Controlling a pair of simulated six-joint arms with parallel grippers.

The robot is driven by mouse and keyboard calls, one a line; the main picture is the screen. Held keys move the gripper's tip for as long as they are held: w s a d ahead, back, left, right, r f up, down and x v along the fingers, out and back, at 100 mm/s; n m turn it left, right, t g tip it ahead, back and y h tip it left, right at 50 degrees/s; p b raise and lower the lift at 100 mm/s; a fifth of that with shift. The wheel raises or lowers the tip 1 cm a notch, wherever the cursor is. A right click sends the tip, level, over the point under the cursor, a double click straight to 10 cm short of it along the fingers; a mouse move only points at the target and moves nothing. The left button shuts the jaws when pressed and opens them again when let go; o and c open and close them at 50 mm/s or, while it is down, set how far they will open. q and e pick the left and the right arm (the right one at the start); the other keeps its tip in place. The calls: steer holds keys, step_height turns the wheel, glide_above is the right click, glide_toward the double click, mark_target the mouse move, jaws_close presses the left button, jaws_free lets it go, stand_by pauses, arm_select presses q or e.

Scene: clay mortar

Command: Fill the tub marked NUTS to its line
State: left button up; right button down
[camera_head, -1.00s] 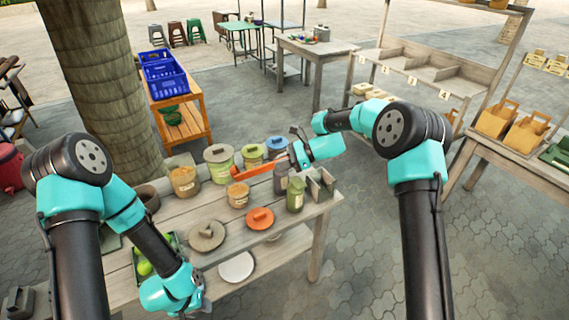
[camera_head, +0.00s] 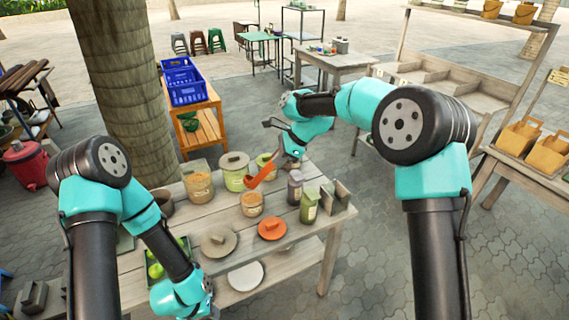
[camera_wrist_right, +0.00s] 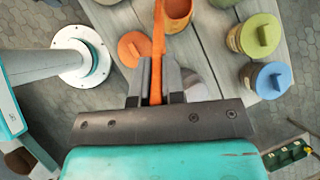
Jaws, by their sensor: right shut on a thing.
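My right gripper (camera_wrist_right: 156,82) is shut on the handle of an orange scoop (camera_head: 264,171); the handle also shows in the wrist view (camera_wrist_right: 158,42). The scoop slants down to the left, its low end above or just behind a small open tub (camera_head: 251,204) with brownish contents and a pale label. A larger open tub (camera_head: 198,187) with similar contents stands behind to the left. Writing on the labels is too small to read, as is any line. My left gripper (camera_head: 207,308) is at the bottom edge, largely hidden by its own wrist.
An orange lid (camera_head: 272,229) and a grey-brown lid (camera_head: 219,241) lie in front of the tubs. A blue-lidded jar (camera_wrist_right: 270,80) shows in the wrist view.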

steer(key=s+a+r+t+h, duration=0.1)
steer(key=a+r+h, duration=0.2)
steer(key=a+h, duration=0.4)
steer(key=shift+s+a, duration=0.35)
steer(key=shift+a, duration=0.8)
steer(key=shift+r, duration=0.1)
steer(key=c, duration=1.7)
jaws_free()
steer(key=shift+c, duration=0.2)
jaws_close()
